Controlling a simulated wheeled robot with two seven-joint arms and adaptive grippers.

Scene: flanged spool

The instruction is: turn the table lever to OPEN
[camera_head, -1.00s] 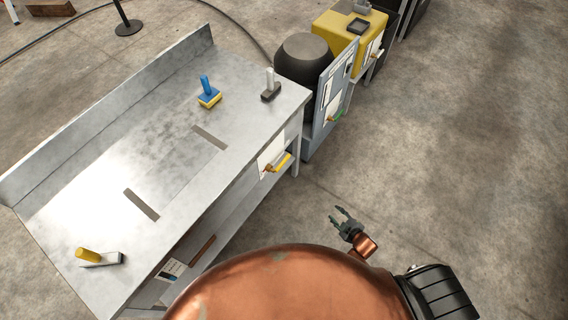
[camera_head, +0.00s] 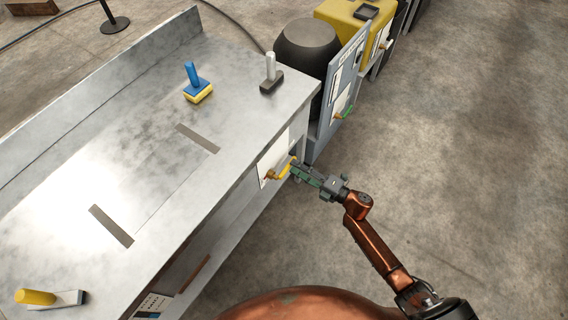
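The table lever (camera_head: 282,171) has a yellow handle and an orange-brown pivot, and sits on a white plate (camera_head: 268,168) on the table's front side. Its handle points up and to the right from the pivot. My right gripper (camera_head: 297,169) reaches in from the right, with its dark green fingers at the outer end of the yellow handle. The fingers overlap the handle's end in this view, and I cannot tell whether they grip it. Lettering on the plate is too small to read. My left gripper is not in view.
The grey metal table (camera_head: 150,170) carries a blue-and-yellow handled block (camera_head: 197,88), a white-handled dark block (camera_head: 270,75) and a yellow cylinder piece (camera_head: 38,297). A grey panel with a green lever (camera_head: 345,112) stands beyond the table. Open floor lies to the right.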

